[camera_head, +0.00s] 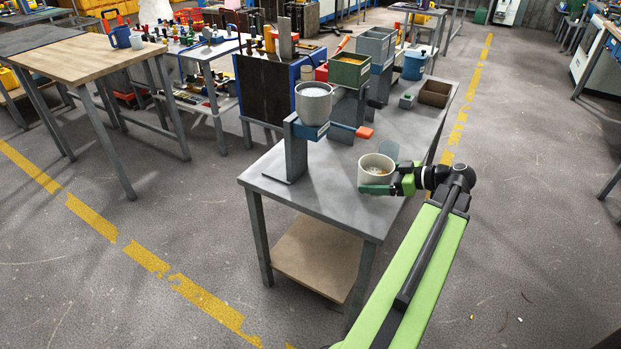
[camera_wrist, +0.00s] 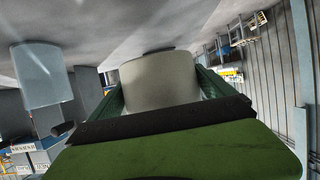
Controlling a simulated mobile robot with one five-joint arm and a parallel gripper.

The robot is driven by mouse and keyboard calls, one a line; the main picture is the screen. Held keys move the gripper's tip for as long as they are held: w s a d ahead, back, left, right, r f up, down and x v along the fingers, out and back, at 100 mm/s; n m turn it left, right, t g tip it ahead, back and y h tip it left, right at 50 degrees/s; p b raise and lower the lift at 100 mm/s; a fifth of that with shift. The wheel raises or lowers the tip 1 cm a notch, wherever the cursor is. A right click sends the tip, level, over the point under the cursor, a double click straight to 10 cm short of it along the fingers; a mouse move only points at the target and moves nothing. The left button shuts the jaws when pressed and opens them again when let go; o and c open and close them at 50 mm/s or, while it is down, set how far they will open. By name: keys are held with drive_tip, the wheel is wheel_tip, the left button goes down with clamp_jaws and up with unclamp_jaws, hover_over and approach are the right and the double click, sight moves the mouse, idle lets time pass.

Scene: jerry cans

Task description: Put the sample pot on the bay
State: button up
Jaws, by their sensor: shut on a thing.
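My gripper (camera_head: 380,189) is shut on a cream, round, open-topped pot (camera_head: 376,170), which I take to be the sample pot. It is upright, with pale and orange bits inside, over the near right part of the grey table. I cannot tell whether its base touches the table. In the wrist view the pot (camera_wrist: 160,80) sits between both fingers. No surface is clearly marked as the bay.
The grey table (camera_head: 335,205) has bare room at its front. A metal stand (camera_head: 296,155) with a blue bracket holds a grey pot (camera_head: 313,103) of white grains, left of my gripper; an orange-tipped lever (camera_head: 364,132) juts toward it. Bins (camera_head: 349,72) and a brown box (camera_head: 435,93) stand behind.

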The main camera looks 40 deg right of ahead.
hover_over(317, 183)
drive_tip(key=s, duration=0.1)
drive_tip(key=shift+w+f+b, duration=0.2)
drive_tip(key=shift+f+b, duration=0.4)
drive_tip(key=shift+f, duration=0.05)
drive_tip(key=shift+w+f+b, duration=0.2)
drive_tip(key=shift+f+b, duration=0.4)
wheel_tip(317, 183, down, 5)
drive_tip(key=b, duration=0.5)
drive_tip(key=shift+w+r, duration=0.15)
drive_tip(key=shift+r, duration=0.1)
drive_tip(key=shift+f, duration=0.15)
drive_tip(key=o, duration=1.3)
drive_tip(key=shift+o, duration=0.7)
drive_tip(key=shift+r+p, duration=0.3)
drive_tip(key=shift+p, duration=0.05)
drive_tip(key=p+v, duration=0.4)
drive_tip(key=v, duration=0.8)
drive_tip(key=shift+f, duration=0.2)
drive_tip(key=shift+a+f, duration=0.1)
